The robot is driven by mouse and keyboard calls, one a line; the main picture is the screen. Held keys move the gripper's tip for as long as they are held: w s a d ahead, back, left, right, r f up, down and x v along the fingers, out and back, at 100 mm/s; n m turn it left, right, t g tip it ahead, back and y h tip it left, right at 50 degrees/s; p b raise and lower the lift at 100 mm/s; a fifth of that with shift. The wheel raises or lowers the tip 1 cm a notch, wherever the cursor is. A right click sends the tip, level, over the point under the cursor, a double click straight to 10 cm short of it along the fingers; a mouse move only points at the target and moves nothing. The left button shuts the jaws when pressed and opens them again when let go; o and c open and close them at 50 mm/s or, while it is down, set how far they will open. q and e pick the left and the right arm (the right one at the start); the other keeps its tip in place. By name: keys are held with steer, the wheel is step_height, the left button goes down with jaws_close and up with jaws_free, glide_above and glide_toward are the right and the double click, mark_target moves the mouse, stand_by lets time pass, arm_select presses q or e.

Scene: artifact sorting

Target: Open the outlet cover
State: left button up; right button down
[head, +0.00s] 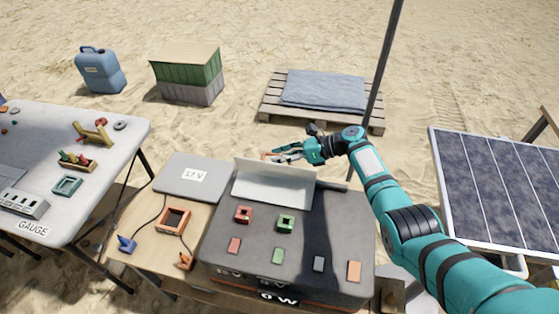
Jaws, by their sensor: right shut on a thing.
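The outlet cover (272,186) is a pale flat panel tilted up along the back of the dark grey power box (340,225). Red and green sockets (285,223) on the box's top show in front of it, uncovered. My right gripper (275,157) is at the cover's raised upper edge, shut on it. A small orange-brown bit shows at its fingertips; the exact contact is partly hidden by the fingers and too small to see. My left gripper is not in view.
A grey laptop-like case (180,187), an orange square frame (173,219) and a blue plug (126,244) lie left of the box on the wooden table (130,212). A dark pole (383,80) stands behind my right arm. A solar panel (500,185) is at right.

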steer(key=shift+w+f, duration=0.15)
steer(key=shift+f, duration=0.1)
steer(key=c, duration=1.6)
jaws_free()
steer(key=shift+d, duration=0.1)
steer(key=shift+c, duration=0.2)
steer(key=v, duration=1.2)
